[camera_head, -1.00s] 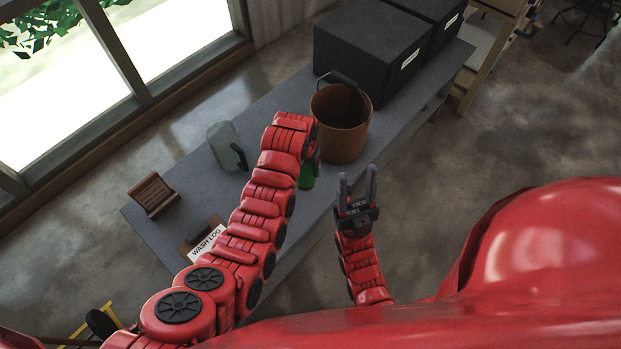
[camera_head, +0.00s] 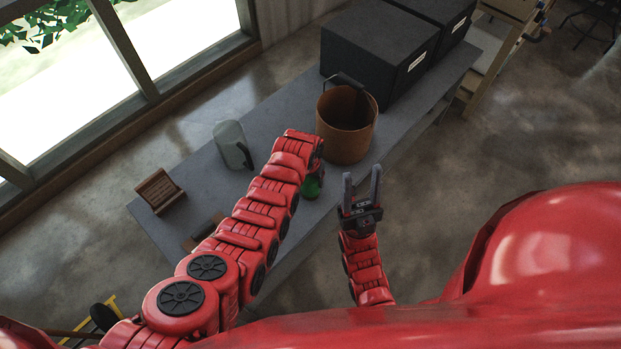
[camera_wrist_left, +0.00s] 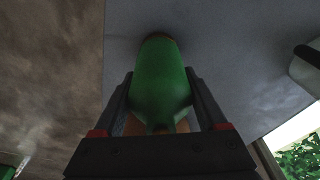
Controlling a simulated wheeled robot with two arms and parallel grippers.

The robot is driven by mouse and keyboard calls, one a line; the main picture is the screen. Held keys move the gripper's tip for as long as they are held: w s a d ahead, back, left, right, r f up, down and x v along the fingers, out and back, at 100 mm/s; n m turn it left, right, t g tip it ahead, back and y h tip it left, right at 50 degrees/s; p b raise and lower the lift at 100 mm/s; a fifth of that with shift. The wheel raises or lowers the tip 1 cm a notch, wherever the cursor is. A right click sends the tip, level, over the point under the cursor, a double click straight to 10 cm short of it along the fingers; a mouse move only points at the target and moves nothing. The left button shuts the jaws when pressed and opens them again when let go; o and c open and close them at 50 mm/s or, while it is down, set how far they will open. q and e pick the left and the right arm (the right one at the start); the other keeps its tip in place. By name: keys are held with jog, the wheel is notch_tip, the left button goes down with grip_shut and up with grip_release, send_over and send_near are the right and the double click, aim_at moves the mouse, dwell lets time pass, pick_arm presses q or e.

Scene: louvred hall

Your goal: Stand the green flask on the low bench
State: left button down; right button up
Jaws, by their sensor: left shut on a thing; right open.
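The green flask (camera_head: 312,187) shows just below the end of my left arm in the head view, partly covered by it. In the left wrist view the flask (camera_wrist_left: 161,82) lies between the two fingers of my left gripper (camera_wrist_left: 160,90), which is shut on it. The grey bench (camera_head: 275,118) is under and behind the flask, near its front edge; I cannot tell whether the flask touches it. My right gripper (camera_head: 361,183) is open and empty, in front of the bench edge.
A brown bucket (camera_head: 345,135) stands close beyond the flask, with dark boxes (camera_head: 375,45) behind it. A grey jug (camera_head: 231,145), a brown stand (camera_head: 160,192) and a clipboard (camera_head: 200,232) are to the left. Bare bench lies between jug and bucket.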

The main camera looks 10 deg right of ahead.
pick_arm(q)
grip_release()
jog(key=shift+r, duration=0.45)
jog(key=r, duration=0.3)
jog(key=s+r, duration=0.1)
jog(key=r, duration=0.3)
jog(key=a+r+b, duration=0.1)
jog(key=r, duration=0.3)
jog(key=shift+s, duration=0.25)
